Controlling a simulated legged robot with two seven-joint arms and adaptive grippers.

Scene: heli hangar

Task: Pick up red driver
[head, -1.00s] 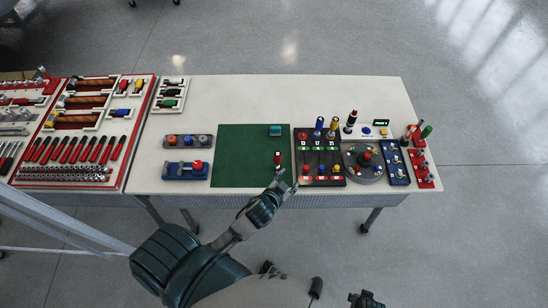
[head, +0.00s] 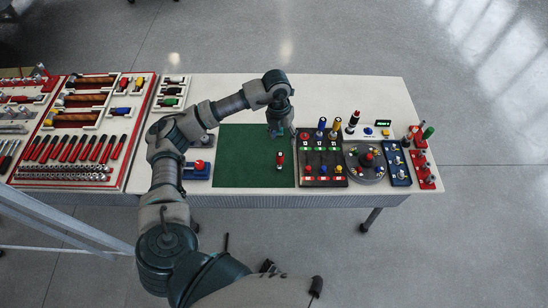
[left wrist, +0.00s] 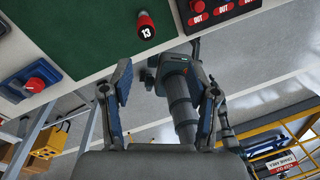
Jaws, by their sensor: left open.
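The red driver (head: 280,158), with a red end and a dark label, is on the green mat near its right edge. In the left wrist view the driver (left wrist: 146,24) shows the number 13 and lies above and between the finger tips in the picture, apart from them. I cannot tell for sure whether it stands upright. My left gripper (head: 279,130) is over the mat on the far side of the driver, pointing down. In the left wrist view its two fingers (left wrist: 165,92) are spread with nothing between them. My right gripper is not in view.
The green mat (head: 235,165) is mostly bare. Right of it stands a black rack (head: 321,172) with several drivers, then a round grey holder (head: 366,176). A blue block with a red knob (head: 197,170) is on the left. The white table (head: 340,92) is clear at the back.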

